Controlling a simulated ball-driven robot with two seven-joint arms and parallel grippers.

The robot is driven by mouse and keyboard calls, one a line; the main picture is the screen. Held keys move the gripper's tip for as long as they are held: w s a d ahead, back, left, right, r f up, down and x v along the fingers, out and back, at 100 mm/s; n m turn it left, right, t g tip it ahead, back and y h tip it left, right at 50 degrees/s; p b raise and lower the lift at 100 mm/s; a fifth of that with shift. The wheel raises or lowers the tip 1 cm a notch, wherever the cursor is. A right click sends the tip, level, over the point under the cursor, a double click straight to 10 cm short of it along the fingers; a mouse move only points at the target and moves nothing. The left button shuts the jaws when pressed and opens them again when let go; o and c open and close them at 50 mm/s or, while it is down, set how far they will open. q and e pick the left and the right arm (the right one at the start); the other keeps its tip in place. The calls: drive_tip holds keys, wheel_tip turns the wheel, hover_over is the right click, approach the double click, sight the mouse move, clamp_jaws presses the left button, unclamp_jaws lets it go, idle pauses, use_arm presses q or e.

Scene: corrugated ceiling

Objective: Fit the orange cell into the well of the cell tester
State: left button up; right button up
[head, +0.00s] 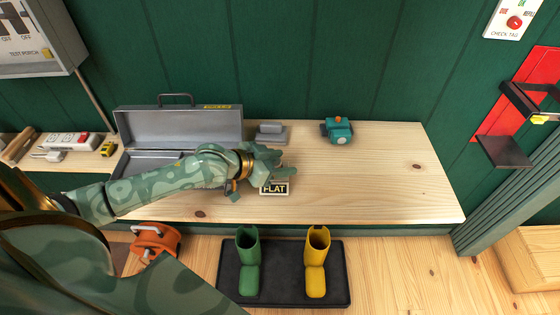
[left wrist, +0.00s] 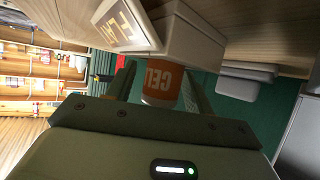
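The cell tester is a pale box with a "FLAT" label (head: 274,188) near the front middle of the bench, mostly covered by my left gripper (head: 276,163). In the left wrist view the tester (left wrist: 195,38) fills the upper middle, with its label beside it. The orange cell (left wrist: 160,82), with white lettering, is between my left fingers and its far end meets the tester. I cannot tell how deep it sits in the well, which is hidden. The fingers appear closed on the cell. The cell is hidden in the head view. My right gripper is not in view.
An open grey toolbox (head: 180,128) stands behind my left forearm. A grey block (head: 272,133) and a teal device (head: 338,131) stand at the back of the bench. The bench's right part is clear. Boots stand on a black floor tray (head: 284,293).

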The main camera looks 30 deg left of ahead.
use_arm(q)
drive_tip(key=shift+s+r, duration=0.15)
drive_tip(key=shift+r, duration=0.05)
drive_tip(key=p+v, duration=0.4)
drive_tip(key=v, duration=0.7)
drive_tip(key=shift+s+r, duration=0.15)
drive_tip(key=shift+s, duration=0.2)
drive_tip(key=shift+a, duration=0.15)
